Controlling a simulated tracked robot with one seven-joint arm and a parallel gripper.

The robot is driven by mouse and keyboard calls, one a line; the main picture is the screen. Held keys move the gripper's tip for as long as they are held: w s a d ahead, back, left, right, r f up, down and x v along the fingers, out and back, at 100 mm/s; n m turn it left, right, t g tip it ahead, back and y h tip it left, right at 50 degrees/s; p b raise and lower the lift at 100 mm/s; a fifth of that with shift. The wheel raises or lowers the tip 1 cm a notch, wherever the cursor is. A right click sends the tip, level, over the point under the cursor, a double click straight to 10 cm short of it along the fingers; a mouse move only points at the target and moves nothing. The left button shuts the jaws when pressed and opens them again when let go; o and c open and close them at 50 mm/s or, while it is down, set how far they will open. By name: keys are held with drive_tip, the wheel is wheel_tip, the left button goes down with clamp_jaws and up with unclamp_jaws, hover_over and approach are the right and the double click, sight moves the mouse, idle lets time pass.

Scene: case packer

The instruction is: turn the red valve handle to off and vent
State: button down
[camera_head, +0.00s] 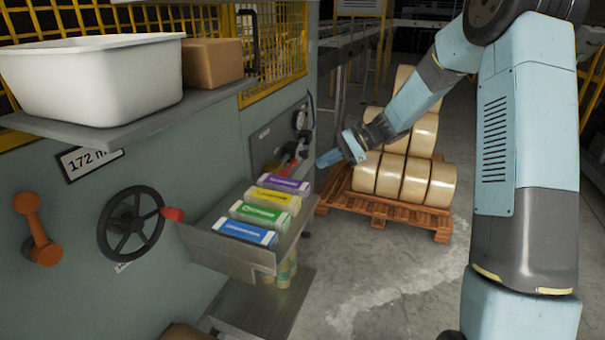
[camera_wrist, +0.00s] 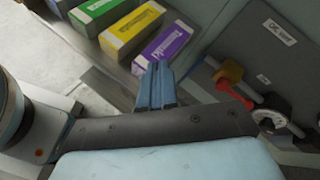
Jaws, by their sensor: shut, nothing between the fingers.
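The red valve handle (camera_wrist: 236,94) shows in the wrist view to the right of my gripper, on a dark panel (camera_wrist: 285,65). A small label on that panel seems to read "off vent". In the head view the red handle (camera_head: 288,168) is small, on the grey machine wall behind the row of boxes. My gripper (camera_head: 326,159) is to the right of it, apart from it. In the wrist view my blue fingers (camera_wrist: 157,80) are together and empty, near the purple box. Which position the handle is in, I cannot tell.
Purple (camera_head: 283,184), yellow (camera_head: 272,199), green (camera_head: 259,216) and blue (camera_head: 245,233) boxes lie in a metal tray (camera_head: 205,240). A black handwheel (camera_head: 131,223) has a red knob. Large tan rolls (camera_head: 416,180) stand on a pallet (camera_head: 388,211) behind my gripper. Floor in front is clear.

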drive_tip(key=w+f+m+t+y, duration=0.3)
drive_tip(key=w+f+m+y, duration=0.25)
drive_tip(key=w+f, duration=0.55)
drive_tip(key=m+t+y, duration=0.1)
drive_tip(key=m+t, duration=0.7)
drive_tip(key=m, duration=0.3)
approach(290, 167)
drive_tip(key=w+a+f, duration=0.2)
drive_tip(key=w+a, duration=0.2)
drive_tip(key=w, duration=0.2)
drive_tip(key=shift+w+r, duration=0.4)
drive_tip(key=shift+r, duration=0.05)
drive_tip(key=shift+d, duration=0.1)
drive_tip(key=shift+w+r+n+y, duration=0.15)
drive_tip(key=shift+n+y, duration=0.1)
drive_tip(key=shift+n, duration=0.2)
